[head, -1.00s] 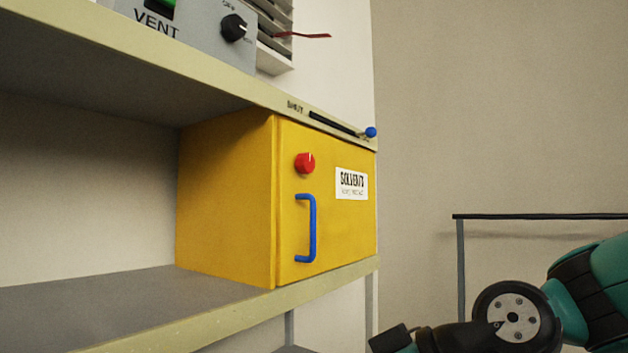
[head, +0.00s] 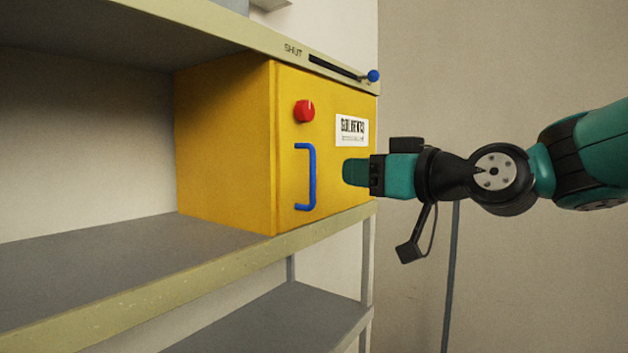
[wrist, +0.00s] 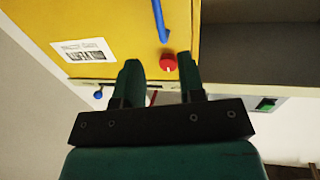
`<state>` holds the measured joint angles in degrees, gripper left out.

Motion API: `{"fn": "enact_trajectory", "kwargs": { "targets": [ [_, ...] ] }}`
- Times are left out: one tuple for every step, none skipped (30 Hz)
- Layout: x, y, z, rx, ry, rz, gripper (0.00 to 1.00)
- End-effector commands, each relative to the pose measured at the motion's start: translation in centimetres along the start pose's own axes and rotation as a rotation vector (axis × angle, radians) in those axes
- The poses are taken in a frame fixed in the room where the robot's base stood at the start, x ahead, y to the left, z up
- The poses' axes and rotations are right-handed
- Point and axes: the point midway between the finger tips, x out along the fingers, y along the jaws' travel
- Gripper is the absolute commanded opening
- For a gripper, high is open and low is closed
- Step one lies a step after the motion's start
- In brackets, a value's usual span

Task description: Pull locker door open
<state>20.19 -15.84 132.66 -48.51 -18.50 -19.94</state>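The yellow locker (head: 225,150) stands on a shelf, and its door (head: 335,185) looks closed. The door carries a blue bar handle (head: 312,176), a red knob (head: 304,111) above it and a white label (head: 351,131). My gripper (head: 346,172) is to the right of the handle, in front of the door, apart from the handle. In the wrist view the two fingers (wrist: 158,75) are spread with nothing between them. The handle (wrist: 160,20) and red knob (wrist: 168,62) show beyond the fingertips there, with the picture turned upside down.
A slider with a blue end (head: 373,76) sits on the shelf edge above the locker, beside the word SHUT. The shelf (head: 120,270) left of the locker is bare. A lower shelf (head: 285,320) is empty. Open floor space and a plain wall lie to the right.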

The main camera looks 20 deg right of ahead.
Motion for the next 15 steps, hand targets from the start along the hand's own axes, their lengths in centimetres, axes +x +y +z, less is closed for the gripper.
{"fn": "enact_trajectory", "kwargs": {
  "targets": [
    [0.3,0.1,1.0,-0.006,0.001,-0.002,0.36],
    [0.5,0.1,1.1,-0.007,-0.001,-0.003,0.36],
    [0.7,0.1,1.1,-0.008,-0.001,-0.005,0.36],
    [0.9,0.1,1.1,-0.009,-0.003,-0.004,0.36],
    [1.0,0.1,1.1,-0.009,-0.003,-0.005,0.36],
    [1.2,0.1,1.1,-0.009,-0.003,-0.005,0.36],
    [1.4,0.1,1.1,-0.009,-0.004,-0.005,0.36],
    [1.5,0.1,1.1,-0.009,-0.003,-0.004,0.36],
    [1.7,0.1,1.0,-0.008,-0.004,-0.003,0.36],
    [1.8,0.1,1.0,-0.008,-0.003,-0.002,0.36],
    [1.9,0.1,0.9,-0.006,-0.002,-0.002,0.36],
    [2.1,0.1,0.9,-0.005,-0.002,0.0,0.36],
    [2.2,0.1,0.8,-0.004,-0.001,0.001,0.36],
    [2.3,0.0,0.8,-0.003,0.001,0.002,0.36],
    [2.4,0.0,0.7,-0.001,0.002,0.003,0.36]
  ]
}}
